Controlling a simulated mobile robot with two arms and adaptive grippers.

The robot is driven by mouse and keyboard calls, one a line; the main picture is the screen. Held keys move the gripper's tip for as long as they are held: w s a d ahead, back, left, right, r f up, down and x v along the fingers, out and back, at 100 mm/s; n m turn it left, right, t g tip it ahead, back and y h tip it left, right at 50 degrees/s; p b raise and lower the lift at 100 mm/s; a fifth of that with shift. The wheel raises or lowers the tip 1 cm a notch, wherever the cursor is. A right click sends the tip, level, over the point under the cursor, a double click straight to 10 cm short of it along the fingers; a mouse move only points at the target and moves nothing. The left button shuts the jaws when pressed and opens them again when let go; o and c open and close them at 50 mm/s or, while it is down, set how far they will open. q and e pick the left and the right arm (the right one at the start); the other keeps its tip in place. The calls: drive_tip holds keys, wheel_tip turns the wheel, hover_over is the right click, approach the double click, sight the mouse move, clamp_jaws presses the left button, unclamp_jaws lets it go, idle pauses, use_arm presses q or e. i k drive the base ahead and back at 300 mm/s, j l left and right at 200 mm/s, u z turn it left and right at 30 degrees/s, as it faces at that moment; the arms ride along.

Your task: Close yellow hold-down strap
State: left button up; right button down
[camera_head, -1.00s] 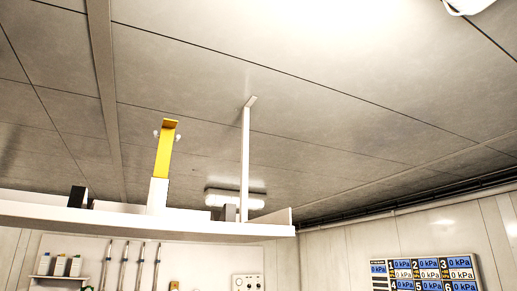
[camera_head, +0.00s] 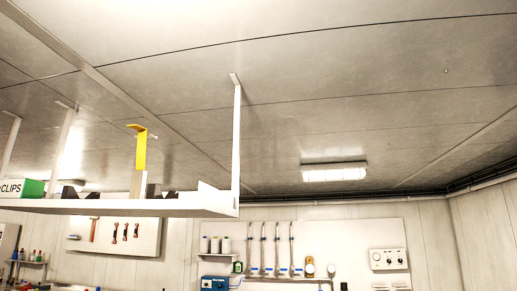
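The yellow hold-down strap (camera_head: 140,150) stands upright above the hanging white shelf (camera_head: 150,207), left of the middle in the head view. Its top end bends over to the left. Its lower part meets a pale upright piece (camera_head: 137,184) on the shelf. A small light-coloured knob or pin shows beside the strap near its top. Dark blocks sit on the shelf on both sides of it. Neither of my grippers is in view.
White posts (camera_head: 237,135) hold the shelf from the ceiling. A wall panel with pipes (camera_head: 270,250) and a tool board (camera_head: 115,236) stand behind. The space right of the shelf is clear.

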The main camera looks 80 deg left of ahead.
sight(141, 159)
drive_tip(key=i+j+u, duration=0.1)
drive_tip(key=i+u, duration=0.15)
drive_tip(key=u, duration=0.15)
drive_tip(key=i+u, duration=0.4)
drive_tip(key=i+l+u, duration=0.1)
drive_tip(key=u, duration=0.3)
drive_tip(key=i+l+u, duration=0.2)
drive_tip(key=u, duration=0.2)
drive_tip(key=i+u, duration=0.2)
drive_tip(key=u, duration=0.25)
drive_tip(key=i+u, duration=0.2)
drive_tip(key=u, duration=0.25)
drive_tip(key=i+l+u, duration=0.2)
drive_tip(key=u, duration=0.2)
drive_tip(key=i+l+u, duration=0.15)
drive_tip(key=u, duration=0.3)
drive_tip(key=i+l+u, duration=0.1)
drive_tip(key=u, duration=0.35)
drive_tip(key=i+l+u, duration=0.2)
drive_tip(key=u, duration=0.25)
drive_tip(key=i+l+u, duration=0.15)
drive_tip(key=u, duration=0.3)
drive_tip(key=l+u, duration=0.4)
drive_tip(key=i+l+u, duration=0.2)
drive_tip(key=l+u, duration=0.25)
drive_tip(key=i+l+u, duration=0.15)
drive_tip(key=l+u, duration=0.25)
drive_tip(key=j, duration=0.1)
